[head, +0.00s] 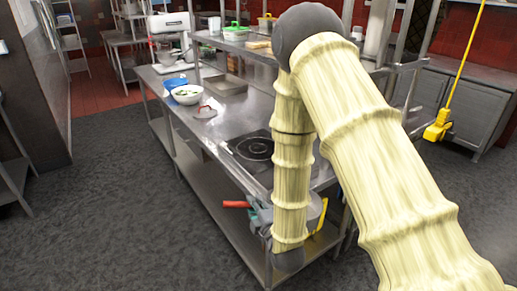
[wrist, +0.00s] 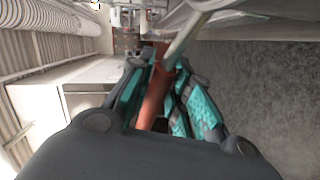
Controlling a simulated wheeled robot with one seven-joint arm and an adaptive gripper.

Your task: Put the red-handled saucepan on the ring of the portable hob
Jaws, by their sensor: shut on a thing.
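The red handle of the saucepan (head: 237,204) shows to the left of my gripper (head: 260,214) in the head view. My gripper is shut on this handle, which also shows as a red bar (wrist: 153,98) between the teal finger pads in the wrist view. A grey rounded part, seemingly the pan's body, shows to the right of my forearm; the arm hides much of it. The gripper is near the front end of the steel table. The portable hob (head: 250,148), black with a round ring, lies on the tabletop beyond my gripper, partly covered by my arm.
The steel table (head: 190,125) has a lower shelf and an overshelf. A white bowl (head: 187,94), a blue item (head: 175,82) and a small lid-like thing with red (head: 205,112) stand farther back. A yellow object (head: 321,216) shows beside my forearm. Grey floor is clear at left.

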